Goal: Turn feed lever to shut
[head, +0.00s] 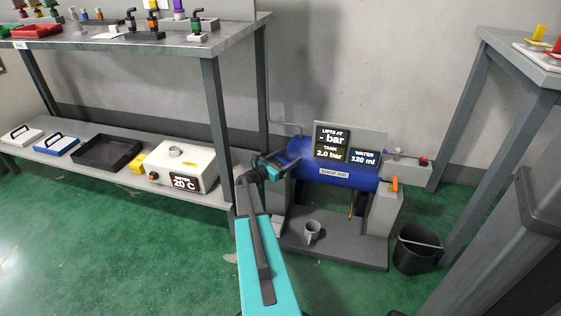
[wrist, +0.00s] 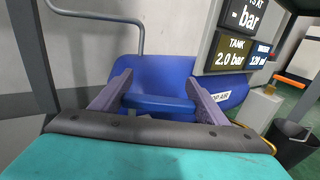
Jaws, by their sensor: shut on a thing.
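A blue tank labelled "SHOP AIR" (head: 335,173) lies on grey supports in the head view. My gripper (head: 283,162) is at its left end. In the wrist view, the fingers of my gripper (wrist: 158,82) stand on either side of a blue bar (wrist: 158,104) in front of the blue tank end (wrist: 165,68). They are shut on this bar, which looks like the feed lever. My gripper hides most of the bar in the head view, so its angle there cannot be told.
Signs on the tank (head: 331,145) read "- bar", "2.0 bar" and "120 ml". An orange handle (head: 395,184) and a red knob (head: 423,161) are at the right. A grey mug (head: 312,231) stands below; a black bucket (head: 416,250) stands right. A shelf (head: 215,200) is left.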

